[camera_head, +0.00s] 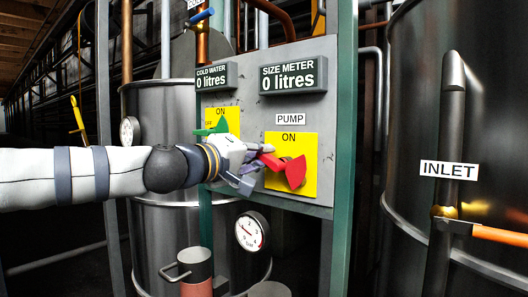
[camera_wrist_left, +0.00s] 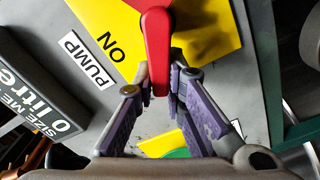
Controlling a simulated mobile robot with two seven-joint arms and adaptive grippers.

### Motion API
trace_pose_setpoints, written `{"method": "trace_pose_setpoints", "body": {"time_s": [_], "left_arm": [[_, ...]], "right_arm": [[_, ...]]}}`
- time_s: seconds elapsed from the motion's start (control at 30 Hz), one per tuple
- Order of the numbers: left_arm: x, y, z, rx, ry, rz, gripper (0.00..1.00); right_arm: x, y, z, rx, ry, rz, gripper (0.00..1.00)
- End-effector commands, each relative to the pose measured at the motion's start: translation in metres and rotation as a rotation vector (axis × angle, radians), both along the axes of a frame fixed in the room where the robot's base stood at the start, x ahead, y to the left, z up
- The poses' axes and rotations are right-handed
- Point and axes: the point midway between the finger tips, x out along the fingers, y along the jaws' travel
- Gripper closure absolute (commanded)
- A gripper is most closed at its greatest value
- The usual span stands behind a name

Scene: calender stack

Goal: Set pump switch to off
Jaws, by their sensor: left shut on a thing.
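The pump switch is a red handle (camera_head: 291,171) on a yellow plate (camera_head: 306,148), under a PUMP label (camera_head: 290,118). ON is printed at the plate's top; no OFF mark shows on it. The handle points left, towards my left gripper (camera_head: 256,165). In the left wrist view, the red handle (camera_wrist_left: 157,45) runs down between the purple-padded fingers of my left gripper (camera_wrist_left: 161,88), which is shut on its end. The fingers hide part of the plate's left side in the head view. My right gripper is not in view.
A second switch with a green handle (camera_head: 212,130) on a yellow plate (camera_head: 232,115) sits left of the pump switch, close behind my gripper. Two displays reading 0 litres (camera_head: 293,78) are above. A green post (camera_head: 342,200) borders the panel's right; an INLET pipe (camera_head: 445,150) stands farther right.

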Motion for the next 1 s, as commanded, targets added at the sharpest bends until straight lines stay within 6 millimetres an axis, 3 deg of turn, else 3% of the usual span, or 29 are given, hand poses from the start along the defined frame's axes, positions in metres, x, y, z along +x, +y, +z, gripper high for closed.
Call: {"method": "trace_pose_setpoints", "body": {"time_s": [0.5, 1.0], "left_arm": [[0.002, 0.002, -0.015, -0.323, 0.234, -0.005, 1.00], [0.001, 0.002, -0.018, -0.426, 0.306, -0.004, 1.00]], "right_arm": [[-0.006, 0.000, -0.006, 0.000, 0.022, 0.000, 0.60], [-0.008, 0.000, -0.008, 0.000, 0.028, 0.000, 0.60]]}}
